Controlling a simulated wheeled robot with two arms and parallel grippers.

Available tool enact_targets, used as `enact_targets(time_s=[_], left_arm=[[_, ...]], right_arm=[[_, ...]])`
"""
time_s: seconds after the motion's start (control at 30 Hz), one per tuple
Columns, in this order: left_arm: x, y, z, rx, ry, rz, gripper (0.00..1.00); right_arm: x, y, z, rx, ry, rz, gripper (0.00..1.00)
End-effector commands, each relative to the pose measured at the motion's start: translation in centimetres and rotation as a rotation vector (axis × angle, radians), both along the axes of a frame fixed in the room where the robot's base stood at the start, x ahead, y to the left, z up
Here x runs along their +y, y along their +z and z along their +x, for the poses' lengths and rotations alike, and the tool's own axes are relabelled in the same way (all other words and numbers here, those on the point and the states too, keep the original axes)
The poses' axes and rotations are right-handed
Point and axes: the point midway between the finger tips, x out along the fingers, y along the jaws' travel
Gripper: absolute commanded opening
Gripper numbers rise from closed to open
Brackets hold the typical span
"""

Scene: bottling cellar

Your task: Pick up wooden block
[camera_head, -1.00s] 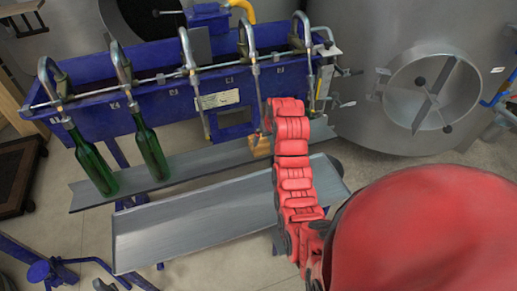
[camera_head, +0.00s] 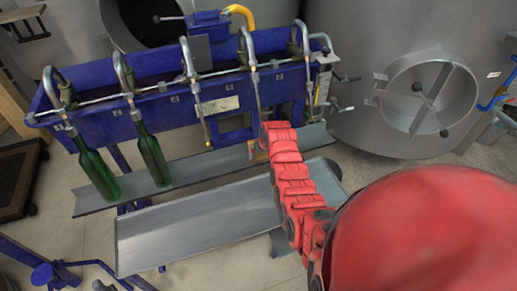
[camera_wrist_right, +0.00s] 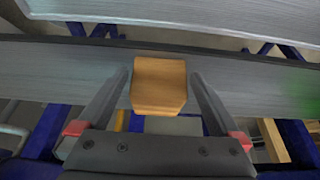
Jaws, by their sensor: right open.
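The wooden block (camera_wrist_right: 159,85) is light brown and sits on the grey metal shelf (camera_wrist_right: 60,68) of the bottling machine. In the wrist view my right gripper (camera_wrist_right: 160,78) is open, with one finger on each side of the block and a visible gap at both sides. In the head view only a sliver of the block (camera_head: 261,154) shows; my red right arm covers the rest. My right fingertips are hidden there too. My left gripper is not in view.
Two green bottles (camera_head: 98,172) (camera_head: 151,155) stand under filling spouts at the left of the shelf. The blue machine (camera_head: 172,105) with curved spouts rises behind. A lower grey tray (camera_head: 195,228) lies in front. A steel tank (camera_head: 355,110) stands at the right.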

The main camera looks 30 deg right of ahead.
Motion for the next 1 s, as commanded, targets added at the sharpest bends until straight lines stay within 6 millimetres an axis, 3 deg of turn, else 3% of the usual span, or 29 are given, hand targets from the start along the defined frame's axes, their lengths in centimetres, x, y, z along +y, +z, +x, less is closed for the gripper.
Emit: enact_targets(time_s=[0.2,0.57,1.0], left_arm=[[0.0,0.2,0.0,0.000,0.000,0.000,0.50],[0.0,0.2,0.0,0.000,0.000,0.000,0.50],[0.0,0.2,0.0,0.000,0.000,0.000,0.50]], right_arm=[[-0.1,-1.4,0.5,0.002,-0.001,0.001,1.00],[-0.2,-1.6,0.6,-0.001,-0.001,0.000,0.98],[-0.2,-1.7,0.6,0.000,-0.001,0.000,0.19]])
